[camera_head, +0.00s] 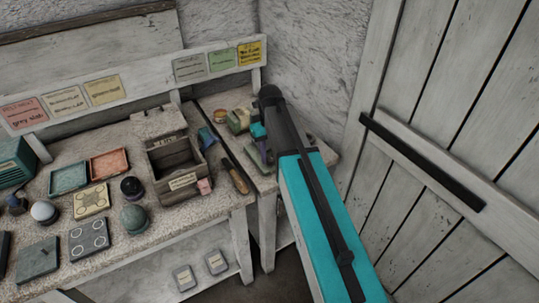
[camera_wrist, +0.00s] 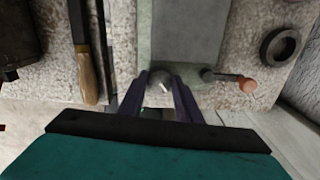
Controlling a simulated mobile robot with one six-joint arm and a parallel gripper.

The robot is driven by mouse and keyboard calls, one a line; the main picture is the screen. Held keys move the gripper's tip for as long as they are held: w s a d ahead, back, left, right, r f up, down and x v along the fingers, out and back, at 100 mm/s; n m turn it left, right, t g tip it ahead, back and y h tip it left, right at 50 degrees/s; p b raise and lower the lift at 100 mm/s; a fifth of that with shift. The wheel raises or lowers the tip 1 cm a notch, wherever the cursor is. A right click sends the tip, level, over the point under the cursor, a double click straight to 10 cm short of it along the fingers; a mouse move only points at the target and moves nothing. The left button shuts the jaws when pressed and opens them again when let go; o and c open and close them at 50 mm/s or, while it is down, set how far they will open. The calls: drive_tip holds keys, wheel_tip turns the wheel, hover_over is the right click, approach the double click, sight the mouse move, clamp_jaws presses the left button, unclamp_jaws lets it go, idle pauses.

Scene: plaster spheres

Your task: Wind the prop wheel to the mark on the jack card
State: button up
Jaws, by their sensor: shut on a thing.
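In the wrist view the two dark fingers of my gripper (camera_wrist: 166,97) are closed around a small rounded grey piece (camera_wrist: 159,83), which looks like the prop wheel. It sits at the near edge of a grey-green plate (camera_wrist: 187,35). I see no readable mark on the wheel. In the head view my arm hides most of this spot. A yellow card (camera_head: 250,53) with dark print hangs at the right end of the rail; its print is too small to read, so I cannot tell whether it is the jack card.
A wooden-handled tool (camera_wrist: 88,78) lies left of my gripper. A dark ring (camera_wrist: 280,46) lies at the right. A wooden box (camera_head: 175,163), trays and balls crowd the left bench. A plank door (camera_head: 455,150) stands close on the right.

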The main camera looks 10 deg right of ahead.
sight(270, 158)
drive_tip(key=o, duration=1.1)
drive_tip(key=shift+r, duration=0.15)
drive_tip(key=shift+r+b, duration=1.55)
drive_tip(key=shift+r, duration=5.2)
drive_tip(key=shift+f, duration=0.1)
drive_tip(key=c, duration=0.3)
